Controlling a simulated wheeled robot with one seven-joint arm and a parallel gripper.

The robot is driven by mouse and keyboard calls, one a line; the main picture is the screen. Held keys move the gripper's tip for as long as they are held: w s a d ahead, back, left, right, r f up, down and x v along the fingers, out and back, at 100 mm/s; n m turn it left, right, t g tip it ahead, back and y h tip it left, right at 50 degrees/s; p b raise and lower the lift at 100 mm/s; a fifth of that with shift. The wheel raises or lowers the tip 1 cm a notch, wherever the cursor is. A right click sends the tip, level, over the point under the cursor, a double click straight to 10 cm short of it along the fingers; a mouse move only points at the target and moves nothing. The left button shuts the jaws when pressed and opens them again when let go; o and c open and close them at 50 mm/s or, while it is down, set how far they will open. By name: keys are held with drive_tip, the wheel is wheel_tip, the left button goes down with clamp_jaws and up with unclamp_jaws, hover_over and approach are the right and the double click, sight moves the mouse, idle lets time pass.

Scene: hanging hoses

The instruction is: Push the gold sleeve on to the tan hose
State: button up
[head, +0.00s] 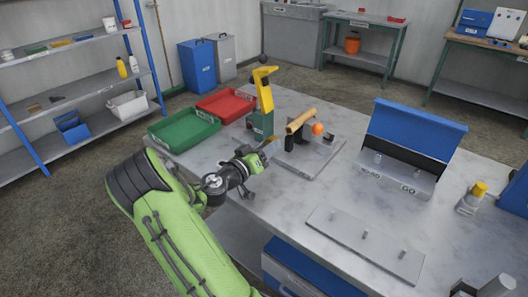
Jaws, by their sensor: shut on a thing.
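The tan hose (300,121) is a short tan tube lying tilted across a black holder on a grey plate near the far middle of the bench. My gripper (264,152) is at the bench's left edge, to the left of and nearer than the hose. It is shut on a small gold piece (269,141) at its fingertips, which looks like the gold sleeve. The fingers hide part of it. The sleeve and the hose are apart, with a gap of bench between them.
A yellow arm on a green stand (264,92) rises just behind my gripper. An orange ball (318,128) sits beside the hose. Green (184,128) and red (225,105) trays lie at the back left. A blue-backed GO/NO-GO fixture (416,130) and a pegged plate (365,243) stand right.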

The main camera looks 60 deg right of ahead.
idle(0.4)
drive_tip(key=d, duration=0.3)
drive_tip(key=s+d, duration=0.1)
drive_tip(key=d, duration=0.1)
drive_tip(key=shift+d, duration=0.3)
drive_tip(key=shift+b, duration=1.1)
idle(1.0)
drive_tip(key=shift+d, duration=0.15)
drive_tip(key=shift+d, duration=0.35)
drive_tip(key=shift+s+d, duration=0.25)
drive_tip(key=shift+d, duration=1)
